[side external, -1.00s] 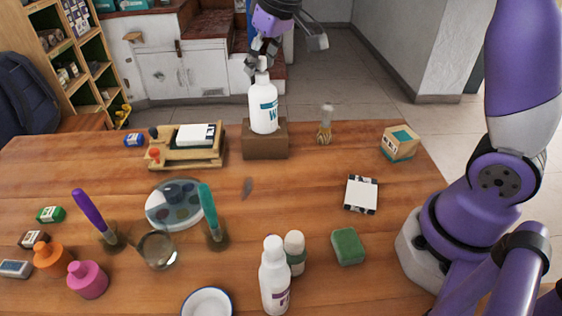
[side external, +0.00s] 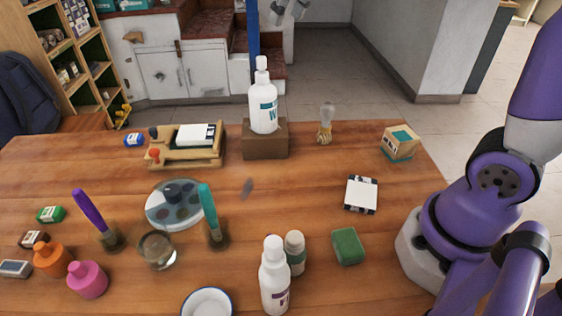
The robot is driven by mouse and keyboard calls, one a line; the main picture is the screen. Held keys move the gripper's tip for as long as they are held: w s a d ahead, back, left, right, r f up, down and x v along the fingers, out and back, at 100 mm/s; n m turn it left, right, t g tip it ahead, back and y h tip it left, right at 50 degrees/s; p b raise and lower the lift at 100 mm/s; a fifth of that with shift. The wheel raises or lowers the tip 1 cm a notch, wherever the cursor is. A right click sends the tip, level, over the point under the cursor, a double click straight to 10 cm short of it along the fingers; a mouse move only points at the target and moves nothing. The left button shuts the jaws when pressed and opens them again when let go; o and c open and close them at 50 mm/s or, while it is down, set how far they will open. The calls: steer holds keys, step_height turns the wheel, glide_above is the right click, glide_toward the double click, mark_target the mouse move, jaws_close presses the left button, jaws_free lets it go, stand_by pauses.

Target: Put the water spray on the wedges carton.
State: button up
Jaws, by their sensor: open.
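The white water spray bottle (side external: 263,103), with a teal letter W on its label, stands upright on top of a brown carton (side external: 265,145) at the far side of the table. No lettering is readable on this carton. My gripper (side external: 288,12) is open and empty at the top edge of the side external view, above and apart from the bottle; much of it is cut off by the frame. Another white bottle (side external: 274,280), with a purple label, stands at the near edge.
A glass brush holder (side external: 325,125) is just right of the carton. A wooden tray (side external: 212,160) lies to its left. The table between carton and green sponge (side external: 348,246) is mostly clear.

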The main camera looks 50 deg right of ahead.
steer(key=s+f, duration=1.1)
steer(key=s, duration=0.2)
steer(key=shift+a+f+t, duration=0.3)
steer(key=shift+f+t, duration=0.1)
